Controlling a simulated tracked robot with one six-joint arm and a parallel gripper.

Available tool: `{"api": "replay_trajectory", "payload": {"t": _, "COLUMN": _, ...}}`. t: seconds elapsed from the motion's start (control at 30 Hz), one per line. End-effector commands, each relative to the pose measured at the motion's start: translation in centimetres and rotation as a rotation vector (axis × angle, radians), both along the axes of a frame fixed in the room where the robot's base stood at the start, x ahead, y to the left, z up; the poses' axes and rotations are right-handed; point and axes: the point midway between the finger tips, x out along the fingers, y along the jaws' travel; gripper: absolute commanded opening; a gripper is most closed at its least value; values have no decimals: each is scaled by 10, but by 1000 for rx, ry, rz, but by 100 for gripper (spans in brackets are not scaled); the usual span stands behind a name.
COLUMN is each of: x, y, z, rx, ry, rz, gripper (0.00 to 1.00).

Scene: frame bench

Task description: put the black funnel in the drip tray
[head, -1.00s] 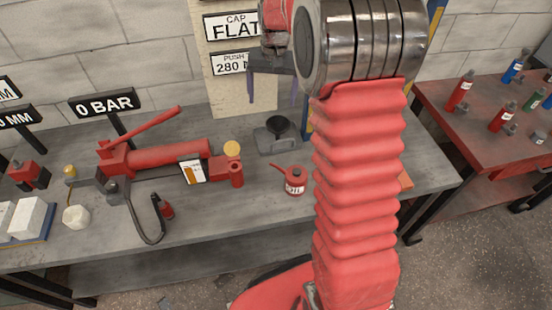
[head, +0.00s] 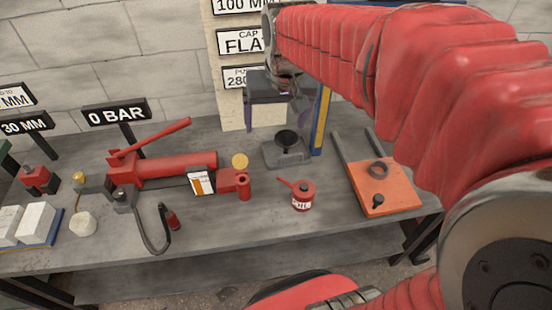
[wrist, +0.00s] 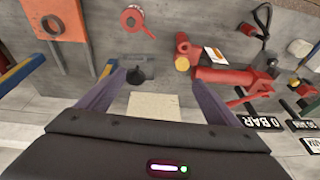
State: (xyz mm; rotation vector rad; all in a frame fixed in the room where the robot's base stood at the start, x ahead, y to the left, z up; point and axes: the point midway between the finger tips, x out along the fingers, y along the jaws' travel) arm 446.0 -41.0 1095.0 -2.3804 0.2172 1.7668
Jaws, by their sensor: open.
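The black funnel (head: 286,138) stands with its dark round mouth up on or in a grey, low base (head: 272,157) at the back of the bench. I cannot tell for sure whether this grey base is the drip tray. The funnel also shows in the wrist view (wrist: 136,76), between and beyond the fingertips, nearer the left one. My gripper (head: 275,116) is open and empty, with two purple fingers apart. It is above and behind the funnel in the head view, with no visible contact.
A red oil can (head: 302,198) stands in front of the funnel. An orange plate (head: 400,193) with a dark ring and a small black part lies to the right. A red hydraulic pump (head: 170,168) is to the left. A blue and yellow post (head: 321,120) rises close by.

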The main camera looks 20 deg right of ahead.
Motion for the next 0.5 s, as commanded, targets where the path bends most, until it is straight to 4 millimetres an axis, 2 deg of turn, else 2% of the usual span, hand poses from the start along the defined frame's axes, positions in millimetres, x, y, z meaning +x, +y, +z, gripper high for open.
{"api": "replay_trajectory", "payload": {"t": 0.23, "x": -43, "y": 15, "z": 8, "rx": -20, "ry": -56, "rz": 60, "gripper": 86}}
{"api": "replay_trajectory", "payload": {"t": 0.5, "x": -88, "y": 27, "z": 7, "rx": -41, "ry": -114, "rz": 122, "gripper": 86}}
